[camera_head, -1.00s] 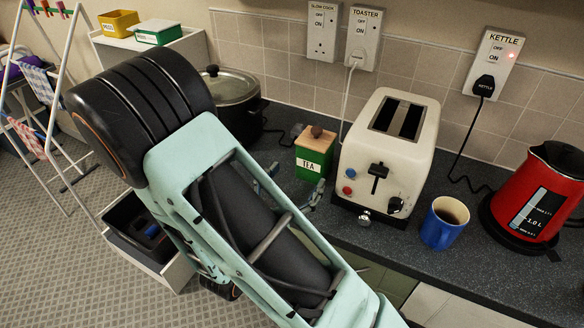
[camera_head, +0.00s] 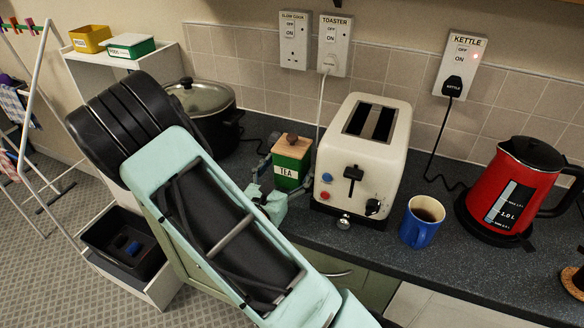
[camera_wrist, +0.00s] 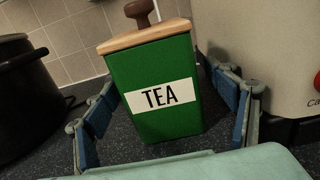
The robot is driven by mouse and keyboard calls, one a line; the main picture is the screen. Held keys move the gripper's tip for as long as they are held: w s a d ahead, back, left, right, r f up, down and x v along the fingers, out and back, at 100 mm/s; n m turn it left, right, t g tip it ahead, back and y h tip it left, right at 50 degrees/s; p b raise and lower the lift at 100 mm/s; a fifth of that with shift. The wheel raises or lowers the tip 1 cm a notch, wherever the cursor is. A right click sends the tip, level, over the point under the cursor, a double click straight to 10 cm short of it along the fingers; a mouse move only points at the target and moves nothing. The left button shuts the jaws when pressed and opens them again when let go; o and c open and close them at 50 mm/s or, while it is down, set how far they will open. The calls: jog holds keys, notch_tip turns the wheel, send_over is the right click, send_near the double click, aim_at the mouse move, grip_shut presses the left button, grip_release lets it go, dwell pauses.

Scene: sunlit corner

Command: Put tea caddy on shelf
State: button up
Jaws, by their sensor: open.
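The green tea caddy (camera_head: 290,166) has a wooden lid with a dark knob and a white TEA label. It stands upright on the dark counter, just left of the toaster. It also shows in the wrist view (camera_wrist: 152,88), centred between the fingers. My gripper (camera_head: 266,180) is open, with its fingers at either side of the caddy; in the wrist view my gripper (camera_wrist: 165,115) shows dark gaps at both sides. The white shelf unit (camera_head: 170,62) stands at the back left, bearing a yellow box (camera_head: 91,40) and a green box (camera_head: 130,47).
The cream toaster (camera_head: 364,160) is close to the caddy's right. A black pot (camera_head: 205,110) stands to the left. A blue mug (camera_head: 421,222) and red kettle (camera_head: 512,190) are farther right. An open drawer (camera_head: 158,285) juts out below the shelf unit.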

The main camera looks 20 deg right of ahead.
aim_at(292, 136)
jog(key=shift+x, duration=0.9)
jog(key=shift+c, duration=0.2)
jog(key=c, duration=1.8)
jog(key=shift+r, duration=0.1)
jog(key=shift+r+p, duration=0.65)
jog(key=shift+r, duration=4.4)
